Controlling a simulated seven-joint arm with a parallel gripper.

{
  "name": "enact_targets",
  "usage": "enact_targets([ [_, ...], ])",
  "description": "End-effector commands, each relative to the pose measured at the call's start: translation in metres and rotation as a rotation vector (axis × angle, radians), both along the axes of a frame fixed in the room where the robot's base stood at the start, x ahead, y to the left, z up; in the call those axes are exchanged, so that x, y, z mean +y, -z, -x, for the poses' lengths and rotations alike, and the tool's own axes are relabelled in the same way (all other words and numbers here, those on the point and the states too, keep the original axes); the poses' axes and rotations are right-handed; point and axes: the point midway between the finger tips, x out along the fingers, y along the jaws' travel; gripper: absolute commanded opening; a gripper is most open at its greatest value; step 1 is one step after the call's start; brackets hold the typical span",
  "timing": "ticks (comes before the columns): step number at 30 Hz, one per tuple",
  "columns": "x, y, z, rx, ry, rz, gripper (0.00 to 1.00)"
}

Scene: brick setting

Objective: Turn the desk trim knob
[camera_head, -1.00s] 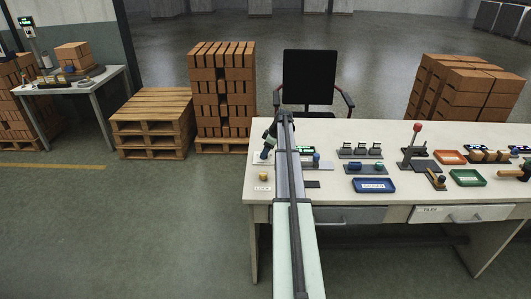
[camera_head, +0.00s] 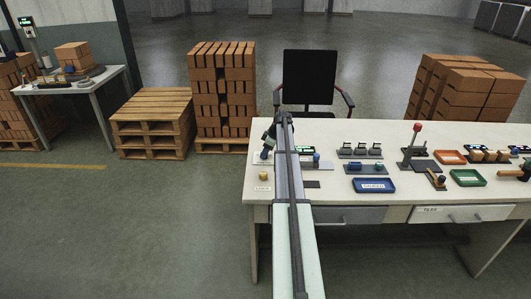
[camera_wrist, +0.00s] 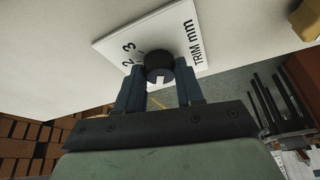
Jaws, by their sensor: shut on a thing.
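The trim knob (camera_wrist: 159,65) is a dark round knob with a pale pointer mark. It stands on a white plate (camera_wrist: 128,37) printed with numbers and "TRIM mm" in the wrist view. My gripper (camera_wrist: 161,84) is shut on the knob, one blue-grey finger on each side of it. In the head view my gripper (camera_head: 264,154) is at the left end of the desk (camera_head: 400,204), and my arm hides much of that spot. The knob itself cannot be made out there.
A yellow knob (camera_head: 263,176) sits near the desk's front left corner. To the right are a blue tray (camera_head: 374,186), a red-topped lever (camera_head: 416,130) and an orange tray (camera_head: 450,157). A black chair (camera_head: 309,80) stands behind the desk.

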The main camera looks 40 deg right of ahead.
Motion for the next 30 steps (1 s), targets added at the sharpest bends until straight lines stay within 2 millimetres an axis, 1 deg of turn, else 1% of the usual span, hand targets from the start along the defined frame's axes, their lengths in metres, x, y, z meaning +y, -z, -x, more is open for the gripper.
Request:
enact_targets([
  [8, 0.0003, 0.0000, 0.0004, 0.000, 0.022, 0.001, 0.07],
  [14, 0.0018, 0.0002, 0.0011, 0.000, 0.110, 0.000, 0.07],
  [20, 0.0038, 0.0004, 0.0016, 0.000, 0.269, 0.000, 0.07],
  [30, 0.0059, 0.0005, 0.0017, -0.001, 0.592, -0.001, 0.07],
])
